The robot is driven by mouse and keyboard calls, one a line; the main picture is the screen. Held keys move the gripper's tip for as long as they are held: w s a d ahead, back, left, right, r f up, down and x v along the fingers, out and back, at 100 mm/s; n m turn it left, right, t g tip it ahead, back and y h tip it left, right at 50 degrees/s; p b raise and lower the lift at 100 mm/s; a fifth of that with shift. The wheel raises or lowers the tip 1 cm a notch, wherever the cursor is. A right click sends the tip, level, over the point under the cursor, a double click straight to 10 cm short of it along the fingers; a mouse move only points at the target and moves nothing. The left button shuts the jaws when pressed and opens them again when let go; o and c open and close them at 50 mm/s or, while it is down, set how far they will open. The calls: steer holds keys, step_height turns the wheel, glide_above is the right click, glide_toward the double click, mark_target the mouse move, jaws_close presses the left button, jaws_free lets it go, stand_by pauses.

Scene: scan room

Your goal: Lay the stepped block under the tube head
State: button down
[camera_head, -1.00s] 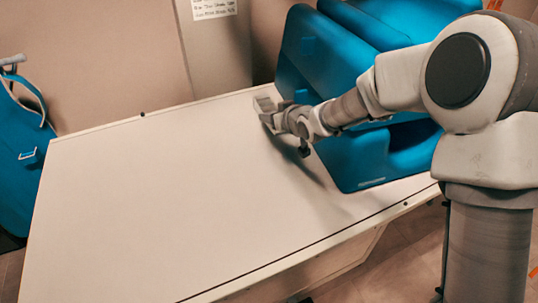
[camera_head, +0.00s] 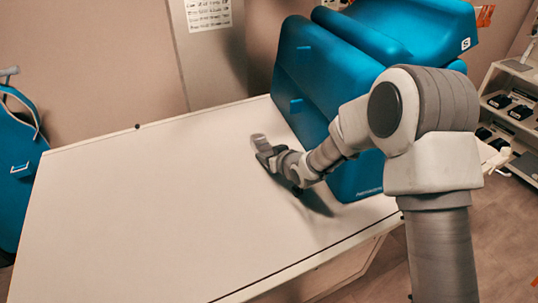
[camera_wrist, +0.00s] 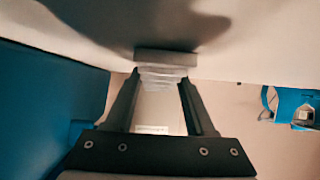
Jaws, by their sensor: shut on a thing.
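The stepped block (camera_head: 258,141) is a small grey piece at the end of my arm in the head view. In the wrist view the stepped block (camera_wrist: 166,56) shows its pale steps between the fingertips. My gripper (camera_head: 265,155) is shut on it, and it also shows in the wrist view (camera_wrist: 160,78) with both dark fingers beside the block. The block is close to the white table top (camera_head: 130,210); I cannot tell whether it touches. I cannot make out the tube head in either view.
Large blue padded pieces (camera_head: 345,85) stand at the table's far right, close beside my arm. A shelf (camera_head: 510,105) with dark items is at the right. A blue hanging item (camera_head: 18,165) is at the left. The table's left and middle are clear.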

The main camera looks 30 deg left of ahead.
steer(key=shift+r, duration=0.1)
steer(key=shift+c, duration=1.2)
jaws_free()
steer(key=shift+f, duration=0.2)
steer(key=shift+r, duration=0.2)
steer(key=v, duration=1.2)
steer(key=shift+d+f+p, duration=0.1)
steer(key=shift+f+p, duration=0.05)
steer(key=shift+p, duration=0.15)
